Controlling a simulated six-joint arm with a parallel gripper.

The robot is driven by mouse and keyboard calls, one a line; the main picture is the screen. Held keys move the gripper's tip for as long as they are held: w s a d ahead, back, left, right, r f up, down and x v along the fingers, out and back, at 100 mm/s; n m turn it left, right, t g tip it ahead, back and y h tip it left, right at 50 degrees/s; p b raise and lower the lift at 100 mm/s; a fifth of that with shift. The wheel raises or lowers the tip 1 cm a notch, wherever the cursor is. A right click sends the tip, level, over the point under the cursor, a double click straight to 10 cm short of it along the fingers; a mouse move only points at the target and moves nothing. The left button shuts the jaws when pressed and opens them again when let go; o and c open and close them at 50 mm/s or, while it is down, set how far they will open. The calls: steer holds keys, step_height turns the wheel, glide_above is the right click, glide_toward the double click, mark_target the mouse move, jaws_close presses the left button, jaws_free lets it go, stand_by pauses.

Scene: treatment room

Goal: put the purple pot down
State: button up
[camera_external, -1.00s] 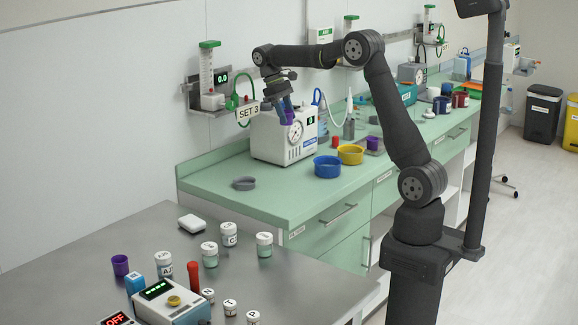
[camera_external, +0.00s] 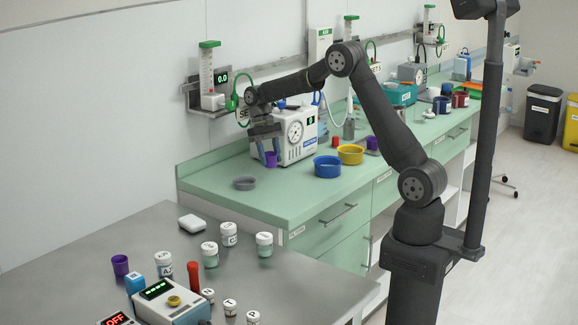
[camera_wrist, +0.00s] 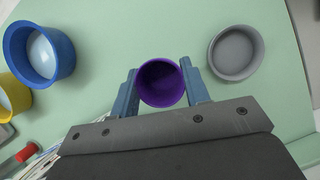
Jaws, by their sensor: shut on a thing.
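The purple pot (camera_external: 270,159) is between the fingers of my gripper (camera_external: 269,156), over the green counter (camera_external: 225,200) in front of the white machine. In the wrist view the pot (camera_wrist: 161,84) shows its open mouth, with one blue finger of my gripper (camera_wrist: 160,88) against each side. The gripper is shut on it. The pot looks upright. I cannot tell for sure whether its base touches the counter or hangs a little above it.
A grey dish (camera_external: 245,183) stands to the left, near the counter's front. A blue bowl (camera_external: 327,167) and a yellow bowl (camera_external: 350,154) stand to the right. The white machine (camera_external: 292,135) stands close behind. Bare counter lies between the grey dish and blue bowl.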

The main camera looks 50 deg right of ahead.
steer(key=s+d+r+n+h, duration=0.2)
steer(key=s+d+r+n, duration=0.2)
steer(key=s+d+r, duration=0.25)
steer(key=s+d+f+n+t+h, duration=0.1)
steer(key=s+d+n+t+h, duration=0.1)
steer(key=d+n, duration=0.95)
steer(key=s+d+f+n+t+h, duration=0.15)
steer(key=d+n, duration=0.25)
steer(key=d, duration=1.4)
steer(key=s+d+n+t, duration=0.1)
steer(key=s+d+n, duration=0.3)
steer(key=d, duration=0.7)
steer(key=s+d+n+t, duration=0.2)
steer(key=s+d, duration=0.4)
steer(key=d, duration=0.6)
steer(key=shift+n+g, duration=0.25)
steer(key=shift+s+f, duration=0.15)
steer(key=shift+f, duration=4.15)
steer(key=o, duration=0.6)
steer(key=shift+f, duration=0.15)
steer(key=shift+c, duration=0.2)
steer(key=o, duration=0.4)
steer(key=shift+o, duration=0.2)
